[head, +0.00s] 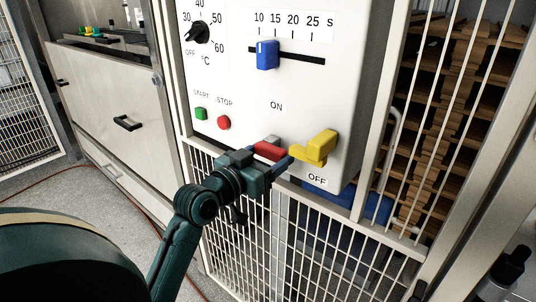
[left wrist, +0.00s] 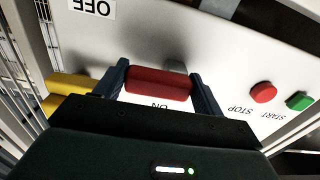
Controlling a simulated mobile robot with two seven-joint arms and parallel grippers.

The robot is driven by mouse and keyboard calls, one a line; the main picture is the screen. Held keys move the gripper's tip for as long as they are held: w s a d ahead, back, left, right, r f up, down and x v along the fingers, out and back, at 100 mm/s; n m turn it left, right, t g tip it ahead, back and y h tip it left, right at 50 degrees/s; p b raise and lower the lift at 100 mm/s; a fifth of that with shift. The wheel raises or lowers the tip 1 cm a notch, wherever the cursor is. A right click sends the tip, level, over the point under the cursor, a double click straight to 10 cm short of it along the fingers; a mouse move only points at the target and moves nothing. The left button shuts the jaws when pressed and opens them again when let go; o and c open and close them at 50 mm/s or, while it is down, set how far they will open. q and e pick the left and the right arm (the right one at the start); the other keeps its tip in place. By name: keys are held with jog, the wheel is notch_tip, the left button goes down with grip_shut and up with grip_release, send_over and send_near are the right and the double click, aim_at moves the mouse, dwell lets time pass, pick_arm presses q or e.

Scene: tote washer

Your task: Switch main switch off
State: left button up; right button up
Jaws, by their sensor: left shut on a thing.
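The main switch has a red handle (head: 268,151), between the ON and OFF labels on the white panel (head: 240,80). A grey piece (head: 271,140) shows behind the handle. My left gripper (head: 265,157) is shut on the red handle from the front. In the left wrist view, the red handle (left wrist: 158,84) lies across between the two blue fingers (left wrist: 155,86), with the panel upside down. The OFF label (left wrist: 92,6) is beyond the handle and ON is on its near side. My right gripper is not in view.
A yellow block (head: 320,146) sticks out of the panel just right of my left gripper. Green START (head: 201,113) and red STOP (head: 224,122) buttons are to the left. A blue slider (head: 267,54) and a dial (head: 198,32) are above. Wire mesh (head: 255,240) is below.

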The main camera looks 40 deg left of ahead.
pick_arm(q)
jog(key=shift+m, duration=0.3)
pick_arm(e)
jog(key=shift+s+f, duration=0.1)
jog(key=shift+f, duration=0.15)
pick_arm(q)
jog(key=o, duration=1)
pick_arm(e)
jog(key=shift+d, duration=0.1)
pick_arm(q)
jog(key=shift+s, duration=0.1)
jog(key=s, duration=0.4)
jog(key=s+p, duration=0.1)
jog(key=s, duration=0.3)
jog(key=s+a+p, duration=0.1)
jog(key=s, duration=0.4)
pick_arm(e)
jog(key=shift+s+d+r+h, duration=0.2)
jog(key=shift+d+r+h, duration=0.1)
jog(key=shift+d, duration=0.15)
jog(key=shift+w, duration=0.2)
